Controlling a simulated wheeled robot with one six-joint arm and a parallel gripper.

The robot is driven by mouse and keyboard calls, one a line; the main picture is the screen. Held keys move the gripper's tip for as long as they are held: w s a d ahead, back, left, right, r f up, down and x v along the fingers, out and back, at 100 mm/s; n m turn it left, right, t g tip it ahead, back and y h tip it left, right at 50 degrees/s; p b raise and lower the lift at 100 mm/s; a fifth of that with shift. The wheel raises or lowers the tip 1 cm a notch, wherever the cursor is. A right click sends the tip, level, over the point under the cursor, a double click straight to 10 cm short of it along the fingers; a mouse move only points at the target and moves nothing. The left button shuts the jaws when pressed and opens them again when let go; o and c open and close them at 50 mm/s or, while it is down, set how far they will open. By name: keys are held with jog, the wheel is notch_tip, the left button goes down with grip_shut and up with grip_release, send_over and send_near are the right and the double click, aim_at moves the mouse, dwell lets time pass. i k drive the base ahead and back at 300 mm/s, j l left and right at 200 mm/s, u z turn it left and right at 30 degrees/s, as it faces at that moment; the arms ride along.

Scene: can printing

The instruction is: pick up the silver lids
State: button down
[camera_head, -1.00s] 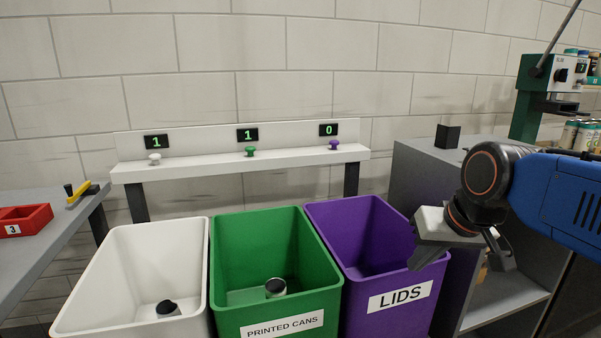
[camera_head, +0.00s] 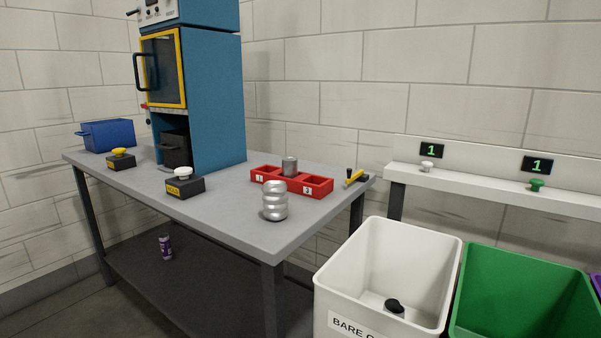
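A silver stack (camera_head: 274,201) stands near the front right of the grey table. It has several rounded bulges and looks like stacked lids, though single pieces are hard to tell apart. A grey can-like cylinder (camera_head: 290,166) stands in the red tray (camera_head: 265,175) just behind it. My gripper is out of this view, so its distance from the stack and its state do not show.
The grey table (camera_head: 235,223) also bears a tall blue machine (camera_head: 206,95), two button boxes and a blue bin (camera_head: 107,135). A purple can (camera_head: 165,247) stands on the lower shelf. White (camera_head: 335,275) and green (camera_head: 515,290) bins stand at right.

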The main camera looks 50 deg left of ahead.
aim_at(289, 164)
jog(key=u, duration=1.85)
